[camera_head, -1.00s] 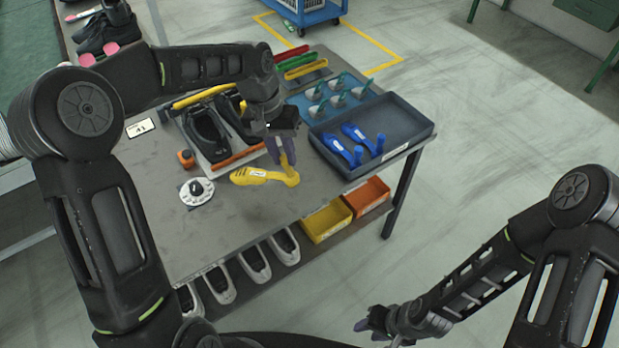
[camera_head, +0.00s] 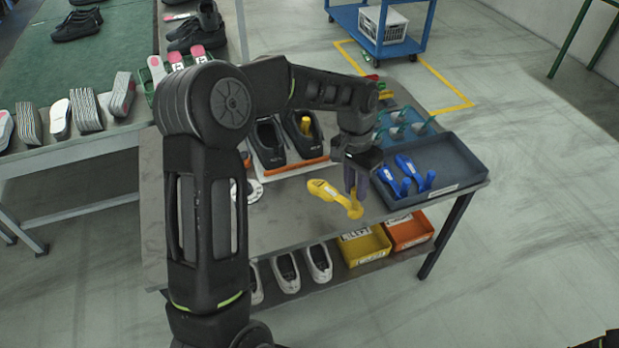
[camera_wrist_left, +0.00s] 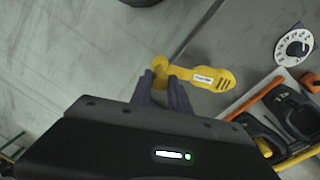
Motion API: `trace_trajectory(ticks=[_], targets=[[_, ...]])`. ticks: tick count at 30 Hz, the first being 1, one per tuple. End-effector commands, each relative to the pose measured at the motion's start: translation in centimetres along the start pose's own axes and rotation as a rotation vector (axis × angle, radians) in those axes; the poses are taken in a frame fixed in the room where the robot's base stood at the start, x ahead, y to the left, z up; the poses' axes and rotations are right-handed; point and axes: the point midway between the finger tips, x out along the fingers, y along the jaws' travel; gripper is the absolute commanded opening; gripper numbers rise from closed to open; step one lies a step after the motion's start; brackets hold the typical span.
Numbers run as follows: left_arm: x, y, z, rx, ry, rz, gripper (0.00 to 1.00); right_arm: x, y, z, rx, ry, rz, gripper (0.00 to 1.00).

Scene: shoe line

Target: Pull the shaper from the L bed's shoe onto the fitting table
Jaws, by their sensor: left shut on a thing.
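My left gripper (camera_head: 356,186) is shut on the handle end of a yellow shaper (camera_head: 324,189). The shaper also shows in the left wrist view (camera_wrist_left: 212,78), stretching from the fingers over the table's edge. Its height above the grey fitting table (camera_head: 290,222) is hard to tell. Two black shoes sit side by side in the beds behind it, the left one (camera_head: 268,142) with an open, empty-looking top. The right one (camera_head: 303,146) has a yellow piece (camera_head: 306,126) in its opening.
A dark tray (camera_head: 462,190) with blue shapers (camera_head: 410,172) stands just right of the gripper. A white dial (camera_head: 254,191) is partly behind my left arm. Yellow (camera_head: 366,246) and orange (camera_head: 409,232) bins sit below the front edge.

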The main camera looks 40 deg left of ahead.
Motion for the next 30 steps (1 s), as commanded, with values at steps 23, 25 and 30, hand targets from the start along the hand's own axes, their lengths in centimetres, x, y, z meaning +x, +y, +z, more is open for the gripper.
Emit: trace_trajectory(ticks=[23, 25, 30], targets=[[0.5, -10.3, 5.6, 0.394, -0.019, -0.139, 0.0, -1.2, -0.3, 0.1, 0.003, -0.005, 0.005, 0.36], [0.7, -10.3, 5.6, 0.393, -0.019, -0.139, 0.0, -1.1, -0.2, 0.1, 0.003, -0.005, 0.005, 0.36], [1.6, -10.4, 5.6, 0.393, -0.02, -0.138, 0.0, -0.5, -0.1, 0.1, 0.002, -0.003, 0.003, 0.36]])
